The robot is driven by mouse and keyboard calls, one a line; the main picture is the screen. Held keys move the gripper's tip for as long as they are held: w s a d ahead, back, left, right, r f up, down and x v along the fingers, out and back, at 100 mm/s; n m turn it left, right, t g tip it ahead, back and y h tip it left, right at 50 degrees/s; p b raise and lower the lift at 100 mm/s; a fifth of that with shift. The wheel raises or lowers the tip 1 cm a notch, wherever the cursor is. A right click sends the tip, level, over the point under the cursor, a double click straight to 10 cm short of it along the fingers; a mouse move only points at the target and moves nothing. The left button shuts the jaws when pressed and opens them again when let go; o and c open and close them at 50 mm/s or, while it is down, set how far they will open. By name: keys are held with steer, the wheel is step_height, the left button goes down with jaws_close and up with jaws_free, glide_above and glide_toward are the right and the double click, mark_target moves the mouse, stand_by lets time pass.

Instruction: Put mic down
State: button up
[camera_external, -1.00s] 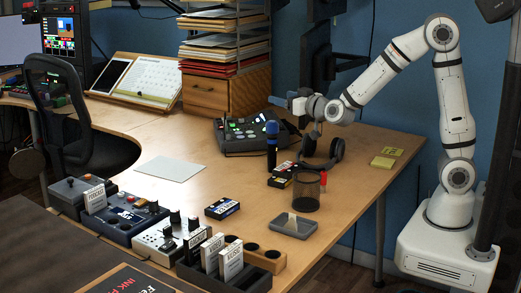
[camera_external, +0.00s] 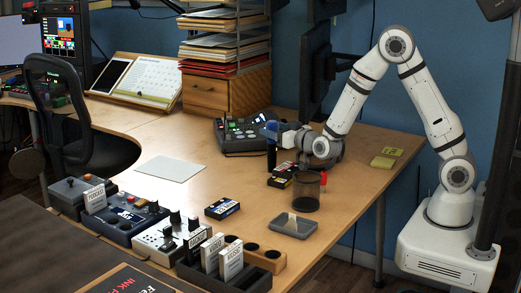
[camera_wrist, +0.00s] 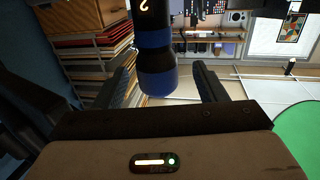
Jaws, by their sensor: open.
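The mic (camera_external: 271,158) stands upright on the wooden desk, dark with blue on it. My gripper (camera_external: 270,129) is at its upper part and hides its top in the external view. In the wrist view the mic (camera_wrist: 155,45) shows as a dark cylinder with blue bands between my two open fingers (camera_wrist: 163,78), with a gap visible on both sides. The fingers do not appear to press on it.
A black mixer (camera_external: 243,136) stands close behind the mic. A small black box (camera_external: 283,173), a mesh cup (camera_external: 306,192) and a grey tray (camera_external: 293,225) lie to the right and in front. Headphones are mostly hidden behind my arm. Bare desk (camera_external: 225,180) lies left of the mic.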

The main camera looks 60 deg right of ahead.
steer(key=w, duration=0.1)
steer(key=w+d, duration=0.1)
steer(key=w, duration=0.1)
steer(key=shift+w, duration=0.3)
jaws_close()
stand_by(0.4)
